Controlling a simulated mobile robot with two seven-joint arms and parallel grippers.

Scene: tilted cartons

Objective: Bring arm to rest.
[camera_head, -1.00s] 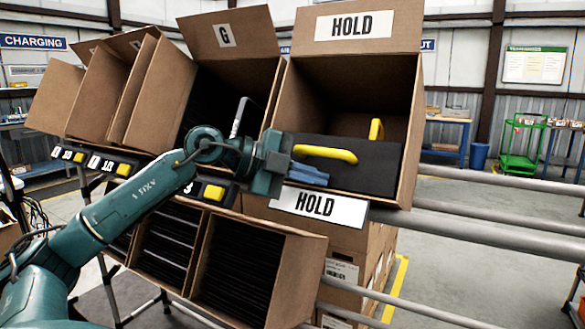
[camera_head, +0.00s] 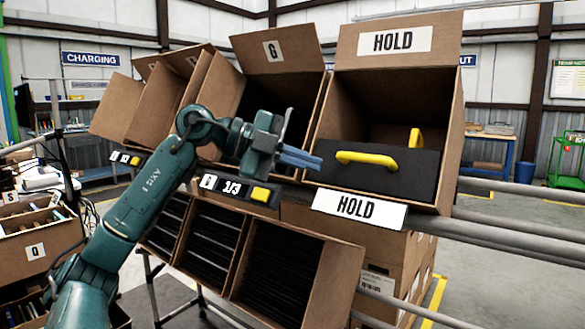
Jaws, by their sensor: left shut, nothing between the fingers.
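My left arm comes in from the lower left, and its gripper (camera_head: 312,161) is shut and empty. The blue fingertips point right, in front of the lower left edge of the HOLD carton (camera_head: 450,140). In the picture they lie close to the dark case with yellow handles (camera_head: 372,177), which sits inside that carton. I cannot tell whether the fingers touch the carton. My right gripper is not in view.
Tilted open cartons, one marked G (camera_head: 272,54), stand left of the HOLD carton. Cartons with dark slats (camera_head: 275,282) are below. Grey rails (camera_head: 500,235) run to the right. A carton marked Q (camera_head: 38,240) is at the left.

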